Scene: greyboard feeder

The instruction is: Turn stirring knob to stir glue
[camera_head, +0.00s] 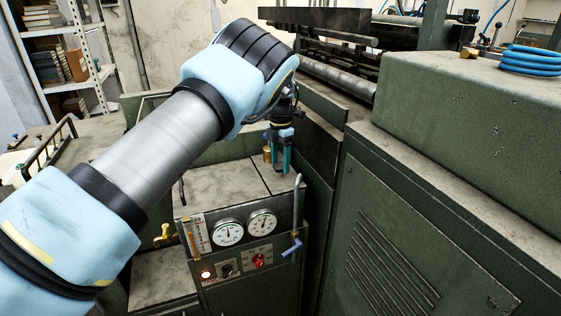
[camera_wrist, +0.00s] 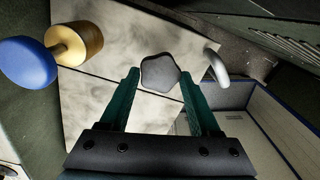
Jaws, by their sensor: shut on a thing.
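The stirring knob (camera_wrist: 160,73) is a grey, lobed, star-shaped knob on top of the glue unit (camera_head: 225,182). In the wrist view it sits between the tips of the two green fingers of my gripper (camera_wrist: 160,80), which is shut on it. In the head view my gripper (camera_head: 281,172) points down at the back right of the unit's top. The knob cannot be made out there behind the fingers.
A brass cylinder (camera_head: 267,153) stands beside my gripper; it also shows in the wrist view (camera_wrist: 85,40), near a blue rounded part (camera_wrist: 28,63). A bent grey pipe (camera_head: 297,200) rises at the unit's right front. A large green cabinet (camera_head: 430,200) stands right.

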